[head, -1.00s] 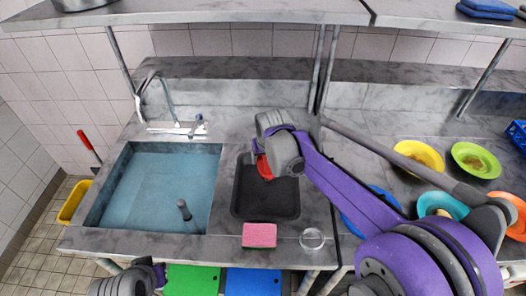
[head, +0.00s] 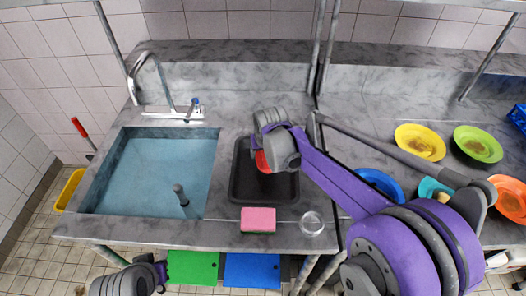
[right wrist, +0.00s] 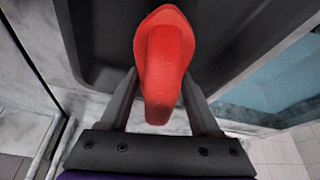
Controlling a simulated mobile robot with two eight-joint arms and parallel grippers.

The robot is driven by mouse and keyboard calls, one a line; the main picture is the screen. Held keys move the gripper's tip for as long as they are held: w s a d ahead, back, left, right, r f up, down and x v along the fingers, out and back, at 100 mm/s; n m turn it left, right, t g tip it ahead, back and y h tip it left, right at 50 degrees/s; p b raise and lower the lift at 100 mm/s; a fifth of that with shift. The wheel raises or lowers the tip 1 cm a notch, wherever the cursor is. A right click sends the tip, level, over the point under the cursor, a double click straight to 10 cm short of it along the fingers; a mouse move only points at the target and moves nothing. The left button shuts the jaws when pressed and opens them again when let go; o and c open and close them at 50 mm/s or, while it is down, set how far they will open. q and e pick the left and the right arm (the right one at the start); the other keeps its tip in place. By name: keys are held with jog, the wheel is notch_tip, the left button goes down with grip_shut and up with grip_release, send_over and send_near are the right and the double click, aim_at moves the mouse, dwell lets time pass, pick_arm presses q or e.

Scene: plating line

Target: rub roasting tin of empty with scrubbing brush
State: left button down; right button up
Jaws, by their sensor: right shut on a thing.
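The dark roasting tin (head: 240,188) lies on the grey counter, right of the sink. It fills much of the right wrist view (right wrist: 92,45). My right gripper (head: 262,152) is over the tin's middle, shut on the red scrubbing brush (head: 262,162). In the right wrist view the red brush (right wrist: 162,60) sits between the fingers, over the tin. Its bristles are hidden, so I cannot tell whether they touch the tin. Any residue in the tin is not visible. My left gripper (head: 158,272) is low at the front left; its jaws cannot be made out.
A water-filled sink (head: 140,165) with a tap (head: 193,107) is left of the tin. A pink sponge (head: 258,219) and a clear round glass (head: 312,223) stand at the counter's front edge. Soiled yellow (head: 420,142) and green plates (head: 478,144) are on the right.

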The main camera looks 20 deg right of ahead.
jog(key=shift+f+b, duration=0.55)
jog(key=shift+f, duration=0.45)
jog(key=shift+s, duration=0.1)
